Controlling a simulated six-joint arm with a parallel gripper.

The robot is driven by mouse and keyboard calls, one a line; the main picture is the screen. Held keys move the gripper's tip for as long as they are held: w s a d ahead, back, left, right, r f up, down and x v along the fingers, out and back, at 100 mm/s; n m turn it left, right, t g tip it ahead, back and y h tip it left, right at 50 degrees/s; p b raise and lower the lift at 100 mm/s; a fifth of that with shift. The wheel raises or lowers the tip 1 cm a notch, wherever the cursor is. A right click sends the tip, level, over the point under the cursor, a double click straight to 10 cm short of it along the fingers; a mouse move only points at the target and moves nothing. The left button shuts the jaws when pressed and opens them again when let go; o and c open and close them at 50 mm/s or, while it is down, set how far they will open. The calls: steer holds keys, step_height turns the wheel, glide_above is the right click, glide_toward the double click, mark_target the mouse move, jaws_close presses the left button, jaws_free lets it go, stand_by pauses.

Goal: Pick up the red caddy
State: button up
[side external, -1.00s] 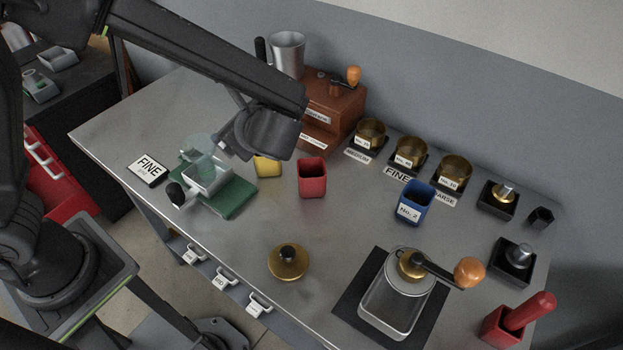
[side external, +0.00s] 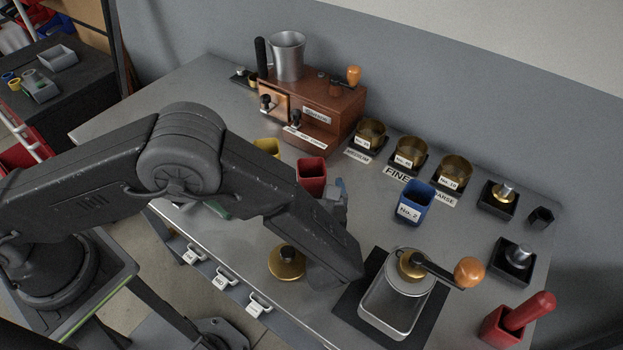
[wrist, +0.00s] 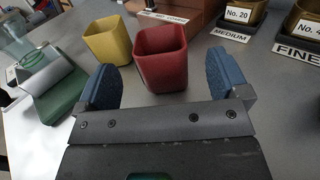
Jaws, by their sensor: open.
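The red caddy (side external: 311,176) is an open-topped square cup standing upright on the metal table. In the wrist view the red caddy (wrist: 161,62) stands just ahead of my gripper (wrist: 165,85), whose blue fingers are spread open to its left and right. The gap between the fingers looks empty, with the caddy beyond or at the tips; contact cannot be told. In the side view my gripper (side external: 338,190) is partly hidden by my arm and sits at the caddy's right.
A yellow caddy (wrist: 109,40) stands close to the red one's left. A blue No. 2 caddy (side external: 412,204) stands to the right. A wooden grinder box (side external: 318,115) is behind. A brass-lidded disc (side external: 287,263) and a hand grinder (side external: 392,298) stand in front.

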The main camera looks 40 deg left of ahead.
mark_target(313, 184)
steer(key=shift+f, duration=0.4)
steer(key=x, duration=0.5)
steer(key=shift+f, duration=0.25)
